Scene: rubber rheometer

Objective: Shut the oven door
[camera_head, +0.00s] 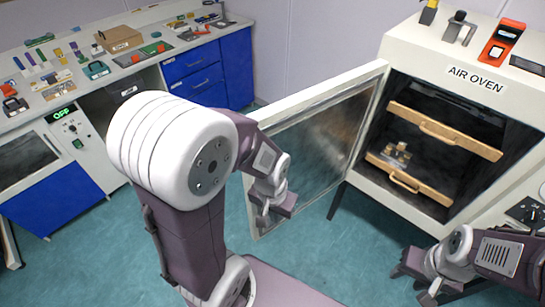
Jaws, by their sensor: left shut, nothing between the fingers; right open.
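The white air oven (402,60) stands at the right, with its dark interior in view. Its door (331,135), a white frame around a large glass pane, stands wide open and reaches out to the left. My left gripper (263,219) is shut and empty at the door's lower outer edge, in front of the frame. I cannot tell whether it touches the door. My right gripper (428,285) is open and empty at the lower right, below the oven front.
Two wooden-fronted shelves (445,131) sit inside the oven, with small metal pieces (397,152) on the lower one. A bench (60,112) with tools and blue drawers (197,70) lines the left and back. Green floor (330,265) is open below the door.

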